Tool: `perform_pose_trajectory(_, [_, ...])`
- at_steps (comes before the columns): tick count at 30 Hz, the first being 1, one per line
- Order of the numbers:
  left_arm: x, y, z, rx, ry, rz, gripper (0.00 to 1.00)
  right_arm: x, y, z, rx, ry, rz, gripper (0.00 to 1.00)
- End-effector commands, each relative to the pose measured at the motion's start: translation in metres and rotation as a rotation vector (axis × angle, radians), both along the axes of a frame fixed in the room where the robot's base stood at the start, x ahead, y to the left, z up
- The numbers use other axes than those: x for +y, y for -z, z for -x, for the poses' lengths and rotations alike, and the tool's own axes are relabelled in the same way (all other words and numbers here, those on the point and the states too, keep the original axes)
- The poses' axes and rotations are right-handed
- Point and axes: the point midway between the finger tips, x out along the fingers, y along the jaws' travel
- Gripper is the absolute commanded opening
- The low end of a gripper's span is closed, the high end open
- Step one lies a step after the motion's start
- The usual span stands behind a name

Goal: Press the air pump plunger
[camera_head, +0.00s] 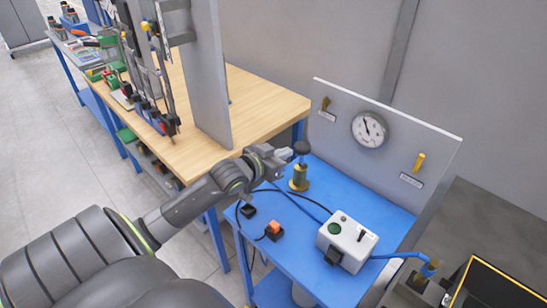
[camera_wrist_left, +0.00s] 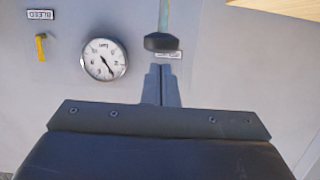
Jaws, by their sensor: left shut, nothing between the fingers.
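The air pump stands on the blue bench, with a brass body (camera_head: 299,179) and a black plunger knob (camera_head: 302,147) raised on a rod above it. My left gripper (camera_head: 286,155) is shut and empty, just left of the knob at about its height in the head view. In the left wrist view, which is upside down, the black knob (camera_wrist_left: 161,43) and its pale rod (camera_wrist_left: 164,14) show just beyond the shut fingertips (camera_wrist_left: 161,70). I cannot tell whether the fingers touch the knob. My right gripper is not in view.
A grey panel (camera_head: 330,145) behind the pump carries a round gauge (camera_head: 370,130) and a yellow lever (camera_head: 418,163). A white control box (camera_head: 347,240) and an orange-topped switch (camera_head: 274,230) sit on the blue bench (camera_head: 375,205). A wooden table (camera_head: 255,95) stands behind my left arm.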

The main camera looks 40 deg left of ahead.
Motion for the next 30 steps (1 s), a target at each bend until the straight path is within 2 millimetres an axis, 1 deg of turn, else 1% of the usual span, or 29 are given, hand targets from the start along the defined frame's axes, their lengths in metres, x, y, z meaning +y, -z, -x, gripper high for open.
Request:
perform_pose_trajectory(1, [0.001,-0.001,0.009,0.002,0.002,-0.006,0.0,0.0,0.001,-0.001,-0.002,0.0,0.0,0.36])
perform_pose_trajectory(3, [0.001,-0.004,0.019,0.001,0.003,-0.004,0.0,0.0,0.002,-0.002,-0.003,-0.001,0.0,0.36])
perform_pose_trajectory(9, [0.002,-0.01,0.035,-0.001,0.002,-0.003,0.0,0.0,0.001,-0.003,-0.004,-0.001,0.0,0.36])
perform_pose_trajectory(13, [0.002,-0.011,0.038,-0.003,0.002,0.0,0.0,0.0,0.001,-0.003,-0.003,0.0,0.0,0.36])
perform_pose_trajectory(30, [0.002,-0.011,0.038,-0.004,0.002,0.001,0.0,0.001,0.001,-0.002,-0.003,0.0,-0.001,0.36])
